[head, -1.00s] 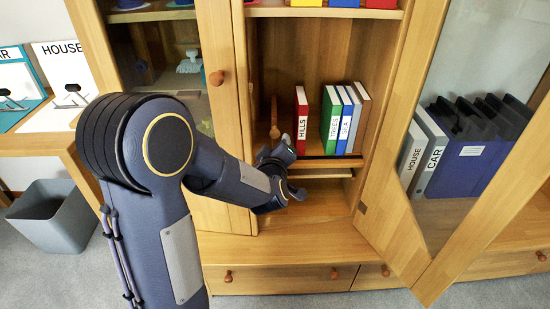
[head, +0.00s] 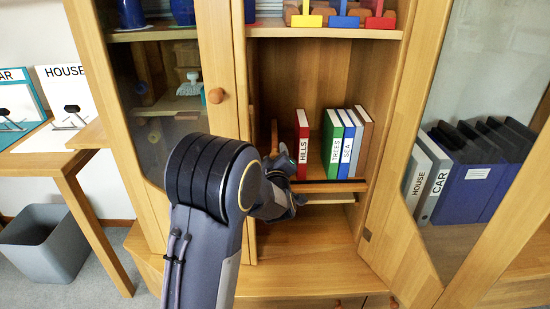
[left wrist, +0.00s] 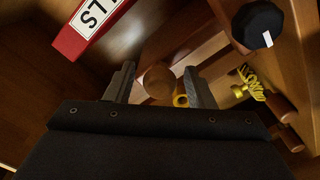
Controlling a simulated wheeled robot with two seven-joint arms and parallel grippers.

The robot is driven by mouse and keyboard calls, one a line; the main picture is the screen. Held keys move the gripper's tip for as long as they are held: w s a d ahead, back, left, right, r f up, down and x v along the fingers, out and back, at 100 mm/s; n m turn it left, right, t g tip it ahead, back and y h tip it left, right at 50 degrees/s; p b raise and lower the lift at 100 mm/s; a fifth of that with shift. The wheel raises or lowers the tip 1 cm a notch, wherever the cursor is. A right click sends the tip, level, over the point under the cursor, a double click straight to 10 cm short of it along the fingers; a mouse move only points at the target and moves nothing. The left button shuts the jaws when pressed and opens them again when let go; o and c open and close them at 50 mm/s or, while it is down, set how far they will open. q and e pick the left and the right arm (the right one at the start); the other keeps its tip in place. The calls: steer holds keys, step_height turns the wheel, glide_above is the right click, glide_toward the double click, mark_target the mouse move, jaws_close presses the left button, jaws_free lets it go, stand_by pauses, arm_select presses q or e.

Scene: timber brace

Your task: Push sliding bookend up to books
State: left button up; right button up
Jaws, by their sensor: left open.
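The sliding bookend (head: 274,133) is a narrow upright wooden piece on the shelf, left of the red HILLS book (head: 302,132). Its lower part is hidden by my left gripper (head: 284,163). The green TREES book (head: 333,137), the white-and-blue SEA book (head: 347,143) and a brown-spined book (head: 363,135) stand to the right, across a gap from HILLS. In the left wrist view, my left gripper (left wrist: 160,86) is open, with a round wooden piece (left wrist: 156,80) showing between its fingers; I cannot tell whether they touch. The red book (left wrist: 88,25) is above left there. My right gripper is not in view.
The cabinet's right glass door (head: 470,160) stands open with dark binders behind it. The left door (head: 222,130) is beside my arm. A wooden rail (head: 330,187) runs along the shelf front. A grey bin (head: 45,243) stands at left.

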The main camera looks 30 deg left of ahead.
arm_select(q)
steer(key=shift+c, duration=0.4)
jaws_close()
steer(key=w+d+p, duration=0.2)
steer(key=w+d, duration=0.5)
steer(key=d, duration=0.4)
steer(key=shift+d, duration=0.25)
steer(key=shift+o, duration=0.4)
jaws_free()
